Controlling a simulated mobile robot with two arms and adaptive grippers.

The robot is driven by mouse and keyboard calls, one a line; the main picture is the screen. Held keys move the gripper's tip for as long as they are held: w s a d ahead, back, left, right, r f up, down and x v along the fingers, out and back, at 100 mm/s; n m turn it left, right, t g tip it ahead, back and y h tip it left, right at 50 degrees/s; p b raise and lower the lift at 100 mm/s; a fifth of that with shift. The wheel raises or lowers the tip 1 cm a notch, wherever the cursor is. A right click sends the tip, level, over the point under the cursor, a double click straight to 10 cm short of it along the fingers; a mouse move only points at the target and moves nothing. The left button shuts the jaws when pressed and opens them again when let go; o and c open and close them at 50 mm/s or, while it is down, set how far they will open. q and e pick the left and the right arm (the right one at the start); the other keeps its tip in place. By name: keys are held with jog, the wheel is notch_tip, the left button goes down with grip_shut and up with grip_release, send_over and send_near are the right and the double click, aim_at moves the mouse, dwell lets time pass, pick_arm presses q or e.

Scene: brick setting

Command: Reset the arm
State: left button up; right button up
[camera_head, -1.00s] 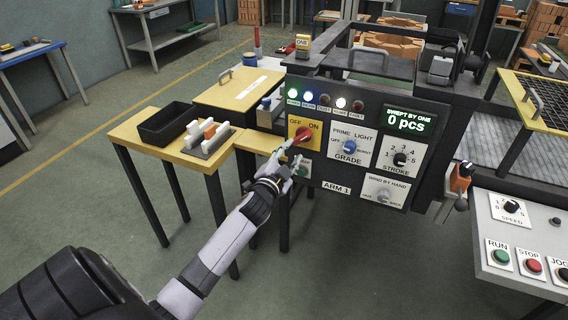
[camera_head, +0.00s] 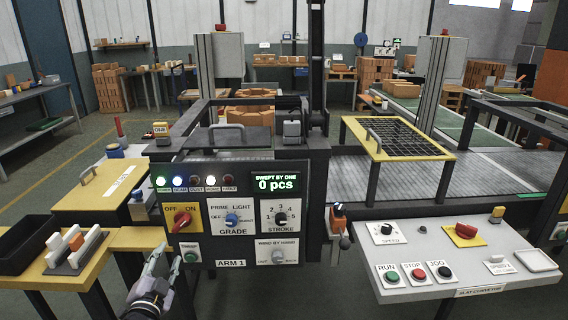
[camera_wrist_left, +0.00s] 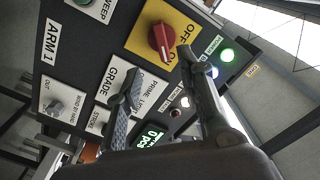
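The dark ARM 1 panel (camera_head: 238,246) stands in front of me. It carries a red OFF/ON knob (camera_head: 181,220) on a yellow plate, a blue GRADE knob (camera_head: 232,219), a black STROKE knob (camera_head: 281,218), a grey WIND BY HAND knob (camera_head: 278,257) and a green button (camera_head: 190,256). The display (camera_head: 277,184) reads 0 pcs. My left gripper (camera_head: 160,265) is low, left of and below the red knob. In the left wrist view its fingers (camera_wrist_left: 158,72) are apart and empty, with the red knob (camera_wrist_left: 162,41) beyond them. My right gripper is out of view.
A yellow bench (camera_head: 98,190) and a black bin (camera_head: 27,240) stand left of the panel. A grey console (camera_head: 440,255) with RUN, STOP and JOG buttons is at right. A mesh-topped yellow frame (camera_head: 393,137) stands behind. Green, blue and white panel lamps are lit.

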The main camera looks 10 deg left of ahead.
pick_arm(q)
jog(key=s+d+f+n+g+h, duration=0.1)
jog(key=s+d+f+g, duration=0.2)
jog(key=f, duration=0.9)
jog(key=s+d+f+g, duration=0.15)
jog(key=s+f, duration=0.35)
jog(key=f, duration=0.7)
jog(key=s+d+f+n+g+h, duration=0.15)
jog(key=s+f+g, duration=0.3)
jog(key=f, duration=0.75)
jog(key=s+d+f+g, duration=0.2)
jog(key=s+f, duration=0.5)
jog(key=s, duration=0.5)
jog(key=s+d+f+n+g+h, duration=0.1)
jog(key=s+d+f+g, duration=0.2)
jog(key=s, duration=0.9)
jog(key=s+d+f+g, duration=0.2)
jog(key=s+d+f, duration=0.3)
jog(key=s+f, duration=0.5)
jog(key=shift+s+d+f+g, duration=0.25)
jog(key=shift+s+f+g, duration=0.05)
jog(key=shift+s, duration=0.95)
jog(key=shift+n+h, duration=0.25)
jog(key=shift+c, duration=0.6)
